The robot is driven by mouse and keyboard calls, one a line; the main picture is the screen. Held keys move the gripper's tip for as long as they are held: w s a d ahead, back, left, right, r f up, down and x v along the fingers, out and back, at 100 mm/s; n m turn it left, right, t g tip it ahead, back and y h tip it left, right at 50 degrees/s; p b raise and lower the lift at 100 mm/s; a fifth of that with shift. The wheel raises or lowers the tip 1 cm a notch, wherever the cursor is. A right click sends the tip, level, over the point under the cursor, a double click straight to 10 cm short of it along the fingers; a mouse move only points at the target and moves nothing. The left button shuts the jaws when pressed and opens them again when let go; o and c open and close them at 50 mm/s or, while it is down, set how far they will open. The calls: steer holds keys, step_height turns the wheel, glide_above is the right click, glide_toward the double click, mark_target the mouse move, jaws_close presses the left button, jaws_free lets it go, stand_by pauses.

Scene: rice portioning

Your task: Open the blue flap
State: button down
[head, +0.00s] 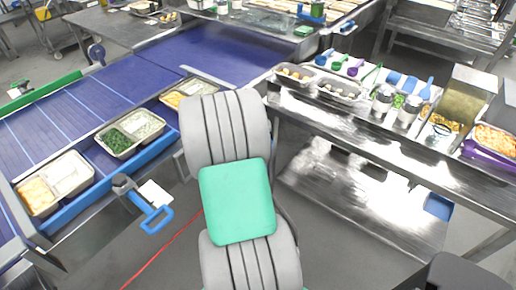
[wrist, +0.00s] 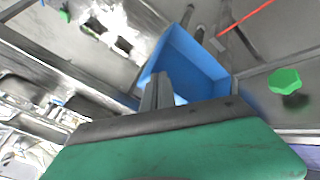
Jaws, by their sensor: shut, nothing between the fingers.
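In the wrist view a blue panel-like part (wrist: 190,65) with raised, angled sides lies just beyond my gripper. It looks like the blue flap, but I cannot tell its hinge or how far it stands open. My gripper (wrist: 156,85) is shut and empty, its grey fingers in front of the blue part. I cannot tell whether they touch it. In the head view my arm hides the gripper. A blue piece (head: 438,205) shows under the right-hand table there; I cannot tell whether it is the same part.
A steel table (head: 400,150) with food pans and utensils stands at right. A green knob (wrist: 285,81) is right of the blue part. Floor is open around my arm.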

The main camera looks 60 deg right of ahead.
steer(key=s+a+r, duration=0.3)
steer(key=a+r, duration=0.5)
steer(key=a, duration=0.1)
steer(key=s+a+f+y, duration=0.1)
steer(key=a+f+y, duration=0.15)
steer(key=a, duration=0.45)
steer(key=s+a+f+y, duration=0.1)
steer(key=a+f+y, duration=0.15)
steer(key=a, duration=0.45)
steer(key=w+a+r+n+t, duration=0.1)
steer(key=w+a+r+n, duration=0.1)
steer(key=a, duration=0.4)
steer(key=w+a+r+n+t+y, duration=0.1)
steer(key=w+a+r+n, duration=0.1)
steer(key=a, duration=0.5)
steer(key=w+a+r+n+y, duration=0.1)
steer(key=w+a+r+n, duration=0.1)
steer(key=a+r+n, duration=0.2)
steer(key=a+r, duration=0.2)
steer(key=a, duration=0.1)
steer(key=shift+a+n+t, duration=0.15)
steer(key=shift+n+t, duration=0.15)
steer(key=shift+t, duration=0.1)
steer(key=shift+w+r, duration=0.1)
